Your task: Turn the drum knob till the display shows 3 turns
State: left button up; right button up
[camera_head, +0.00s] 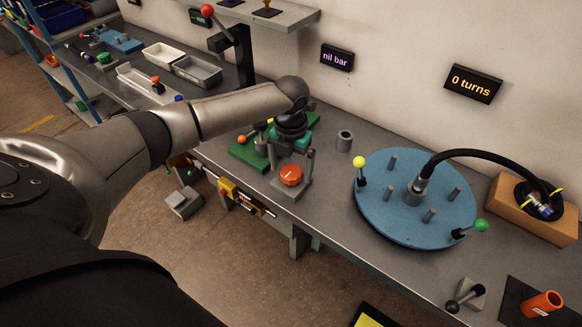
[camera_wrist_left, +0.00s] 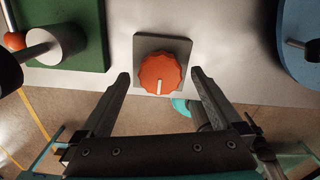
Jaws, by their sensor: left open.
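The orange round knob (camera_head: 291,175) with a white mark sits on a grey plate at the bench's front edge. In the left wrist view the knob (camera_wrist_left: 160,74) shows centred, its white mark towards the bottom of the picture. My left gripper (camera_head: 292,158) is open above the knob, its fingertips on either side of it in the picture; it also shows in the left wrist view (camera_wrist_left: 161,78). I see no contact with the knob. The display (camera_head: 473,84) on the wall reads "0 turns". My right gripper is not in view.
A blue round disc (camera_head: 390,222) with pegs, yellow and green ball handles and a black hose stands to the right. A green block (camera_head: 247,155) stands close on the left of the knob. A grey cylinder (camera_head: 344,140) stands behind. Another display (camera_head: 337,58) reads "nil bar".

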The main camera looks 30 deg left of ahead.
pick_arm(q)
jog(key=c, duration=1.4)
